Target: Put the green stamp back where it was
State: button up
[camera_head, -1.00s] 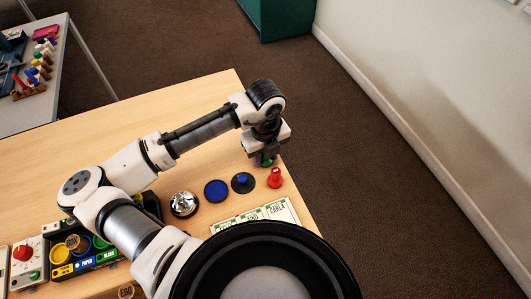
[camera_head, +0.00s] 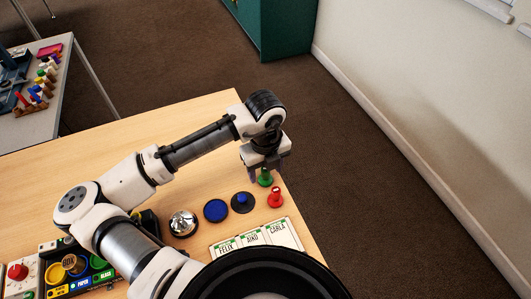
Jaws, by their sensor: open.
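The green stamp (camera_head: 265,178) stands upright on the wooden table near its right edge, just behind the red stamp (camera_head: 276,197). My gripper (camera_head: 262,170) is open, pointing down right above the green stamp. Its fingers are small and dark here, and I cannot tell whether they are around the stamp's handle or just above it. A dark round pad with a blue knob (camera_head: 242,202) lies to the left of the red stamp. A blue disc (camera_head: 215,210) lies left of that.
A silver bell (camera_head: 183,223) stands left of the blue disc. Name cards (camera_head: 253,240) lie in front, partly hidden by my body. A panel with coloured buttons (camera_head: 88,275) is at lower left. The table's back left is clear. Another table (camera_head: 45,125) holds coloured pegs.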

aim_at(265, 169)
notch_tip(265, 169, up, 10)
jog(key=shift+f+b, duration=0.2)
jog(key=shift+b, duration=0.1)
